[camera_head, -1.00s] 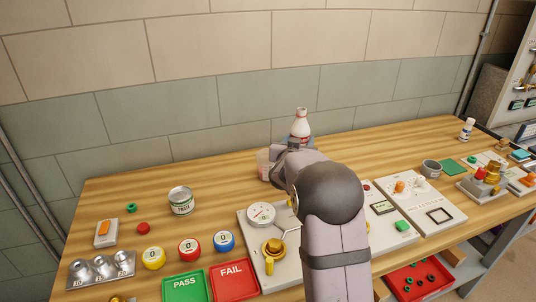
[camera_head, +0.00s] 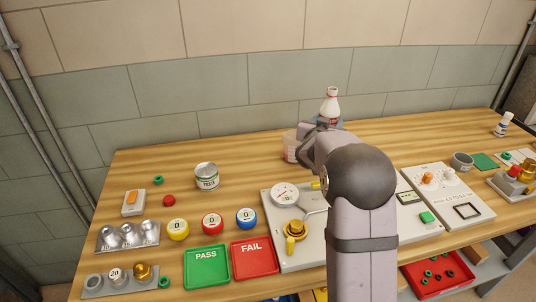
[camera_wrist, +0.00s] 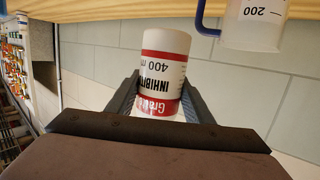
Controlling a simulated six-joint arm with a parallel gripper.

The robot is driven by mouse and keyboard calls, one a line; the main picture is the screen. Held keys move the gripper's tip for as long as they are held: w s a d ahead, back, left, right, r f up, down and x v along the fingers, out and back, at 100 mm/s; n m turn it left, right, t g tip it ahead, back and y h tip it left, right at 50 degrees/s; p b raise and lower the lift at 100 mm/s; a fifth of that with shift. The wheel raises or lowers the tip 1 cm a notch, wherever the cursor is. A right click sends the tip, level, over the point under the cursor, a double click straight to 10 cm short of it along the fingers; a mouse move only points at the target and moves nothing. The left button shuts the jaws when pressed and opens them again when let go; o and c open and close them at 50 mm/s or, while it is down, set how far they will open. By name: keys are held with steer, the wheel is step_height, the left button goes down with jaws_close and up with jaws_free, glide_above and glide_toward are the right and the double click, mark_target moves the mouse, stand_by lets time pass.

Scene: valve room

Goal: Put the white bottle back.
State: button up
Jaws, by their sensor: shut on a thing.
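The white bottle (camera_head: 330,103) has red bands and stands out above my gripper at the back of the bench in the head view. In the wrist view the bottle (camera_wrist: 165,60) sits between both fingers, its label reading upside down. My gripper (camera_wrist: 158,97) is shut on it. Its base shows against the wall, clear of the wood in that picture, so it looks raised. My wrist hides the bottle's lower part in the head view, where my gripper (camera_head: 325,124) is partly hidden too.
A translucent beaker (camera_head: 290,147) stands just left of my gripper; it also shows in the wrist view (camera_wrist: 252,25), close to the bottle. A paste can (camera_head: 207,177), a gauge panel (camera_head: 310,255) and green PASS (camera_head: 206,279) and red FAIL trays (camera_head: 259,271) lie nearer. The back-left bench is clear.

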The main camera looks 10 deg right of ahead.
mark_target(329, 110)
step_height(329, 110, up, 5)
steer(key=shift+f, duration=0.2)
steer(key=w+a, duration=0.2)
steer(key=a, duration=2.3)
steer(key=shift+w+a+f, duration=0.1)
steer(key=shift+w+f, duration=0.05)
steer(key=shift+f, duration=3.4)
steer(key=shift+w+f, duration=0.1)
steer(key=shift+f, duration=3.4)
steer(key=shift+f, duration=0.2)
steer(key=o, duration=1.2)
steer(key=shift+o, duration=0.2)
steer(key=shift+r, duration=0.1)
